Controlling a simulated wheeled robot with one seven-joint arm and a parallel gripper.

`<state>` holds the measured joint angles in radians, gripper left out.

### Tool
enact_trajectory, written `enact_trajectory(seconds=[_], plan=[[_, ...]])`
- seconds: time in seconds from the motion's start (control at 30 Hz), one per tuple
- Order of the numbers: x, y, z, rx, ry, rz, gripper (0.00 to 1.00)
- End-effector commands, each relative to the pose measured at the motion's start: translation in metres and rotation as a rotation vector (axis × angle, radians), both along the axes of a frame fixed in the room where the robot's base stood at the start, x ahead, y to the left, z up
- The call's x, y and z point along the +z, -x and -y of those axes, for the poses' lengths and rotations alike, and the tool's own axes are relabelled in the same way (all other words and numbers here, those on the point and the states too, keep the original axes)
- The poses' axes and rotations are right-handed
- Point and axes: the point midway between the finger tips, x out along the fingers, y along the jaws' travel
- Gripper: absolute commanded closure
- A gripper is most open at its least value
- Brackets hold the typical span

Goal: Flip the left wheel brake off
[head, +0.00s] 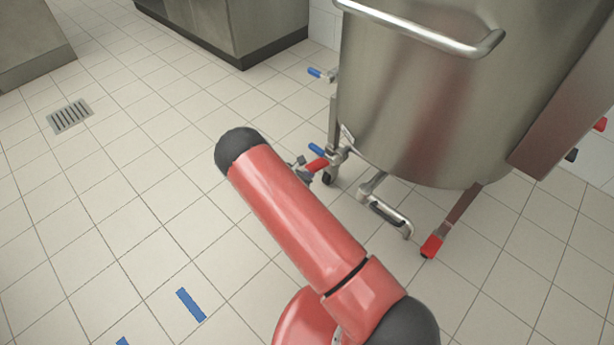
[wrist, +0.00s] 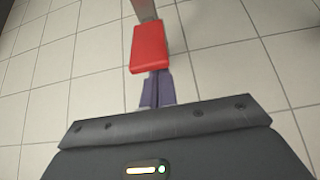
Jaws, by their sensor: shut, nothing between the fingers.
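The left wheel brake is a red pedal (head: 316,165) beside the caster (head: 327,179) at the left of the steel tank (head: 430,110). In the wrist view the red pedal (wrist: 148,48) lies straight ahead on a grey metal bar. My gripper (head: 303,172) is just left of the pedal in the head view, partly hidden behind my red arm. In the wrist view its fingers (wrist: 156,80) are shut with nothing between them, their tips at the pedal's near edge. I cannot tell whether they touch it.
Another red pedal (head: 432,246) sits at the tank's front right. A steel outlet pipe (head: 390,214) hangs low between the two pedals. Blue handles (head: 316,149) stick out left of the tank. The tiled floor to the left is clear, with a drain grate (head: 70,116) and blue tape (head: 190,304).

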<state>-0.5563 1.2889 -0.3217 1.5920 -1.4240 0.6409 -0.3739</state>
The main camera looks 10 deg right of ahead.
Motion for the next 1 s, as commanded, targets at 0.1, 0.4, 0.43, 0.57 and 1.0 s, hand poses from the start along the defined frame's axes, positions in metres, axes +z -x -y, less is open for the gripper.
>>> enact_trajectory(seconds=[0.1, 0.4, 0.43, 0.57, 1.0], plan=[[0.005, 0.0, 0.001, 0.002, 0.005, 0.001, 1.0], [0.012, -0.003, 0.003, 0.001, 0.008, 0.004, 1.0], [0.013, -0.003, 0.003, 0.001, 0.008, 0.004, 1.0], [0.014, -0.003, 0.003, 0.001, 0.01, 0.006, 1.0], [-0.003, -0.002, -0.001, 0.0, 0.011, 0.008, 1.0]])
